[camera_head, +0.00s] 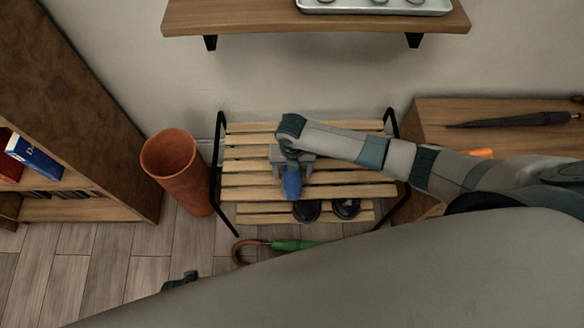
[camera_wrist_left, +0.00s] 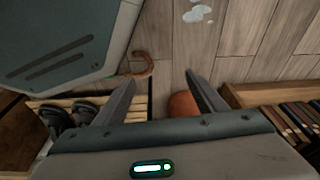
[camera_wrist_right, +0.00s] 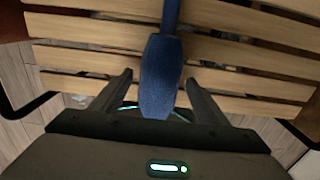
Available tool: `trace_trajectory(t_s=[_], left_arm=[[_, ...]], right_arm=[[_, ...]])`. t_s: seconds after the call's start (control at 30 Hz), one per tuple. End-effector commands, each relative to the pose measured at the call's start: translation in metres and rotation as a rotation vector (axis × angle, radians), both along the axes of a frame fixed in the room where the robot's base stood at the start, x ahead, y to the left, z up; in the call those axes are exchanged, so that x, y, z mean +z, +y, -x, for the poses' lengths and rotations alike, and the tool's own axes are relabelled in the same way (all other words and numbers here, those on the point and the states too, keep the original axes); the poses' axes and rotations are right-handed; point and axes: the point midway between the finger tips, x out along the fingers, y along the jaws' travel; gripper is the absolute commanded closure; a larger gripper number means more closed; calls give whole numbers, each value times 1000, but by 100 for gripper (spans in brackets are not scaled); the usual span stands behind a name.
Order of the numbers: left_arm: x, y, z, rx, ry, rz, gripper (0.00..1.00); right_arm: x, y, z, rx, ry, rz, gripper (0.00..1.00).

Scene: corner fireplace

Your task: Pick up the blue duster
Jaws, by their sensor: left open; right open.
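The blue duster (camera_head: 292,184) is at the slatted wooden rack (camera_head: 240,179), under my right gripper (camera_head: 293,166). In the right wrist view the duster (camera_wrist_right: 161,75) lies between the two fingers of the right gripper (camera_wrist_right: 160,82), its thin handle running to the top edge. The fingers stand apart with a gap on each side of it, so the right gripper is open. My left gripper (camera_wrist_left: 158,84) is open and empty, above the floor in the left wrist view. Part of the duster is hidden by the right gripper in the head view.
A terracotta pot (camera_head: 178,170) stands left of the rack. Black shoes (camera_head: 306,210) sit on the lower shelf. A green umbrella (camera_head: 292,245) with a curved handle lies in front. A bookcase is at left, a wooden cabinet (camera_head: 450,140) at right, and a wall shelf (camera_head: 240,17) above.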

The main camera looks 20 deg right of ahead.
Motion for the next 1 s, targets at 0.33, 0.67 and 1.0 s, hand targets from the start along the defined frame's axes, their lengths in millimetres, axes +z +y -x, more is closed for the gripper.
trace_trajectory(t_s=[0.33, 0.67, 1.0], left_arm=[[10, -1, -5, -1, -10, 2, 35], [6, -1, 2, 0, 3, 0, 35], [6, -1, 0, 0, 0, 1, 35]], right_arm=[[-19, 0, 0, 0, -1, 0, 32], [-19, 0, 0, 0, -1, 0, 32], [-19, 0, -1, 0, -1, 0, 82]])
